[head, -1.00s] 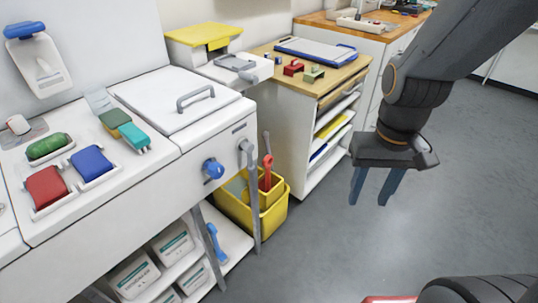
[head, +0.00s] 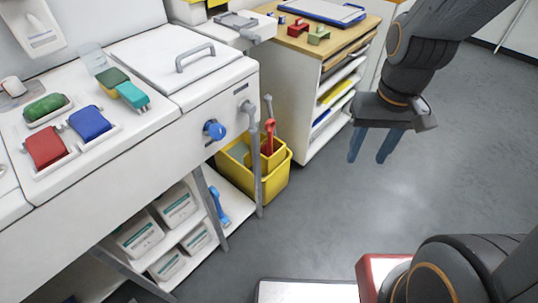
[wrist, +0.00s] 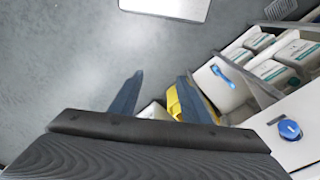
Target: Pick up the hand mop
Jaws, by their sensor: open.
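No mop head shows clearly, so I cannot tell for certain which thing is the hand mop. A red handle (head: 269,135) stands up out of the yellow bucket (head: 275,183), and a grey stick end shows just behind it. A blue-handled tool (head: 217,206) is on the shelf under the counter; it also shows in the wrist view (wrist: 222,76). My gripper (head: 368,157) is open and empty over the floor, to the right of the bucket. In the wrist view, one finger of my gripper (wrist: 158,88) partly covers the yellow bucket (wrist: 181,105).
The white counter (head: 190,125) carries red, blue and green brushes or pads. A blue knob (head: 214,130) sticks out of its front. White boxes (head: 139,234) fill the shelves below. A wooden-topped cabinet (head: 305,45) stands behind the bucket. Grey floor (head: 310,215) is open to the right.

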